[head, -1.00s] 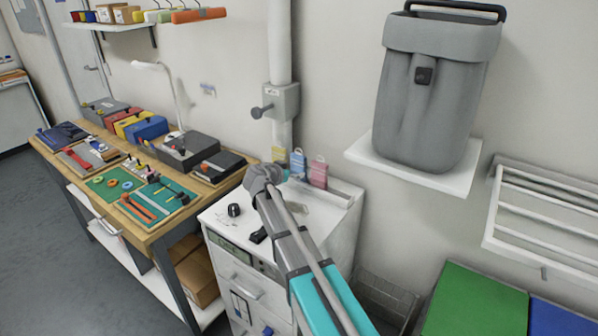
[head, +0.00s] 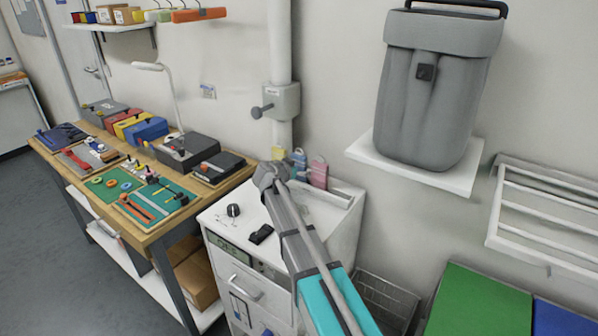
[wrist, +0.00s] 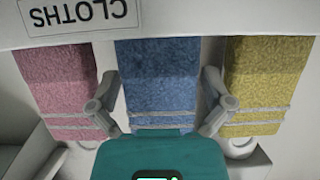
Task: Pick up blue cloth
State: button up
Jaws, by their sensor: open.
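The blue cloth (wrist: 158,75) hangs in the middle of the wrist view, between a pink cloth (wrist: 60,80) and a yellow cloth (wrist: 263,78). A pale band crosses it near its lower end. My gripper (wrist: 160,98) is open, with one finger on each side of the blue cloth. I cannot tell whether the fingers touch it. In the head view my gripper (head: 270,172) is over the white cabinet, beside the small blue cloth (head: 298,160); my arm hides part of that area.
A white board with an upside-down CLOTHS label (wrist: 82,12) spans the top of the wrist view. The white cabinet (head: 222,217) carries a black knob (head: 233,210). A workbench (head: 165,227) with tools stands left.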

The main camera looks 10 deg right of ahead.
jog(key=c, duration=0.7)
jog(key=shift+r, duration=0.2)
jog(key=shift+c, duration=0.2)
notch_tip(320, 180, up, 10)
jog(key=p, duration=1)
jog(key=shift+f, duration=0.2)
